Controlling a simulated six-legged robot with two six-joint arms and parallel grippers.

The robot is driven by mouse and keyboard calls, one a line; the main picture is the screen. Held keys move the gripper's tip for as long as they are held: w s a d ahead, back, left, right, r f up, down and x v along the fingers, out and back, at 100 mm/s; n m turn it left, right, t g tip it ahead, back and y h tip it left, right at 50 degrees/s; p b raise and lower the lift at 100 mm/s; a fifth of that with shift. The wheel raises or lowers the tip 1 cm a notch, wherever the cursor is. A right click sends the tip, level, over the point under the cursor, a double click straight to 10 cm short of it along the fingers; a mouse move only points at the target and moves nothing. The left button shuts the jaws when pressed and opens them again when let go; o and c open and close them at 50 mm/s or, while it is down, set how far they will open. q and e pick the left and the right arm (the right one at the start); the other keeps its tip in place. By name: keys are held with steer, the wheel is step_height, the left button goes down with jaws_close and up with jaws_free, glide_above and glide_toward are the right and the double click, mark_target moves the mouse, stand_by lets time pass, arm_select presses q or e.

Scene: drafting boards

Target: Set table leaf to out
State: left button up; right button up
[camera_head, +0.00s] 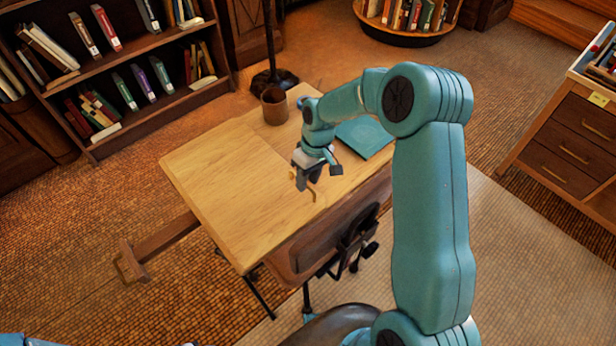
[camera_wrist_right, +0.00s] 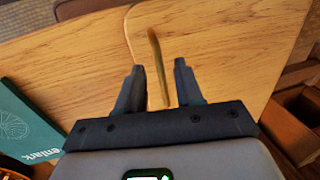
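The pale wooden table (camera_head: 215,190) stands in the middle of the head view. A seam crosses its top, and the section left of it looks like the leaf; the seam also shows in the wrist view (camera_wrist_right: 128,30). A thin brass handle (camera_head: 313,192) stands up from the top near the front edge. My right gripper (camera_head: 304,182) is above the table, right by this handle. In the wrist view its fingers (camera_wrist_right: 160,80) are apart, with the handle (camera_wrist_right: 153,50) showing between them; contact is not clear. My left gripper is out of view.
A wooden bar (camera_head: 165,240) with an end handle sticks out left below the top. A dark chair (camera_head: 350,240) stands at the front edge. Bookshelves (camera_head: 110,60) stand behind.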

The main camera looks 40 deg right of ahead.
jaws_close()
stand_by(1.4)
